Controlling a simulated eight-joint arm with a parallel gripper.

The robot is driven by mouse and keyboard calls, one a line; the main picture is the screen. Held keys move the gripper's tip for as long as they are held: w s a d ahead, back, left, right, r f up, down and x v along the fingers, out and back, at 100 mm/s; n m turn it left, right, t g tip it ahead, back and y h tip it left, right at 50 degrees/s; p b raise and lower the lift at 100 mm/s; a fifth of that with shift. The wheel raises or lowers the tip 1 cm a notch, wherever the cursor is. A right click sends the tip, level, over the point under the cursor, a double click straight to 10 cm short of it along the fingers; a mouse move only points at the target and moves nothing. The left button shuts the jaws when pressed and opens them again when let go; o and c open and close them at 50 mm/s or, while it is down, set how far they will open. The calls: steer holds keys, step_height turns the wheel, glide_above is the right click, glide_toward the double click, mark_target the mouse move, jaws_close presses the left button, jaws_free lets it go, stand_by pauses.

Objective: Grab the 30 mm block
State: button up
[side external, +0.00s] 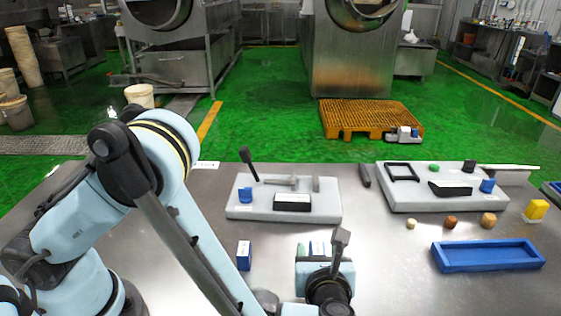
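No size mark is readable, so I cannot tell which block is the 30 mm one. Three small blocks stand in a row on the right of the table: a pale one (411,224), a brown one (450,222) and a larger tan one (488,220). A yellow block (536,210) stands to their right. A blue block with a white label (244,255) stands left of centre. Another blue, white-labelled piece (317,248) shows just behind my gripper (321,250). My gripper is low at the front centre, seen from behind. Its fingertips and any contact are unclear.
An empty-looking blue tray (487,267) lies at front right. A grey fixture board (240,211) with a black lever stands at back centre. Another board (400,205) with a black frame stands at back right. Table between gripper and tray is clear.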

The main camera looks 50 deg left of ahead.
jaws_close()
steer(key=shift+r, duration=0.1)
